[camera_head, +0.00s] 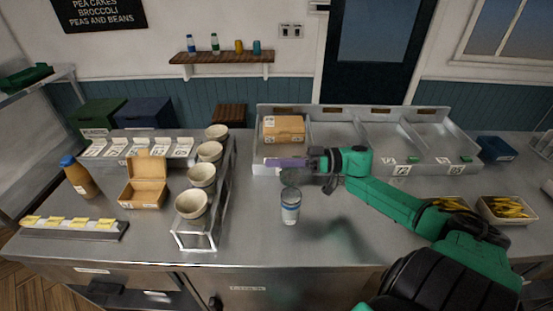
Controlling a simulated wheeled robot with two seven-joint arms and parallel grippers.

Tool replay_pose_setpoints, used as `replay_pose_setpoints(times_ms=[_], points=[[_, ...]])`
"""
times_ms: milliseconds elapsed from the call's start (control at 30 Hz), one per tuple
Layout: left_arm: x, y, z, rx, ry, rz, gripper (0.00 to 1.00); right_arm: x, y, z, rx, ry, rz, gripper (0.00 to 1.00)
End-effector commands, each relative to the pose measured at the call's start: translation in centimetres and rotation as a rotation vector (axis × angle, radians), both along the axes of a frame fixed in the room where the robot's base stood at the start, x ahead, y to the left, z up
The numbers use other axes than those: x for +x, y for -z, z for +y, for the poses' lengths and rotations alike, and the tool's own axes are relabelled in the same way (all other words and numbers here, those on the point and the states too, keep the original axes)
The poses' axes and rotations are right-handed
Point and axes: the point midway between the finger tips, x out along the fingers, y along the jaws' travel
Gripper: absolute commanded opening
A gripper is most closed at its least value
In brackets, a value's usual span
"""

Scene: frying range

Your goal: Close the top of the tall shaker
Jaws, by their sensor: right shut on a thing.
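The tall shaker (290,208) stands upright on the steel counter at the middle, pale with a blue band. A grey, partly see-through round piece (290,178) shows at its top, just below my right gripper. I cannot tell whether it is a raised lid. My right gripper (313,162) reaches in from the right, level, above and behind the shaker's top. It is shut on a long purple piece (285,162) that points left. Contact between this piece and the shaker cannot be made out. My left gripper is not in view.
Several bowls (191,204) stand on a rack left of the shaker. Steel trays (345,138) with a carton (284,129) stand behind. The counter front right of the shaker is clear.

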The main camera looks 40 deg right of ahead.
Motion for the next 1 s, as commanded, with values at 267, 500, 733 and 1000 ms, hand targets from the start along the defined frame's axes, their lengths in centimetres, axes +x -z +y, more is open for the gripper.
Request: replay_pose_setpoints(times_ms=[267,500,733,1000], points=[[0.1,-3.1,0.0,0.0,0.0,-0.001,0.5,-1.1,-1.2,0.8,-0.122,-0.001,-0.181,0.0],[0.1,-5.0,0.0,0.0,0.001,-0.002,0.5,-2.3,-1.3,1.5,-0.249,0.001,-0.369,0.0],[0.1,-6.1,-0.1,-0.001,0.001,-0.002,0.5,-3.4,-1.1,2.3,-0.372,0.0,-0.55,0.0],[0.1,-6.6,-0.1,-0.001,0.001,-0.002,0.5,-4.7,-0.5,3.2,-0.517,-0.001,-0.762,0.0]])
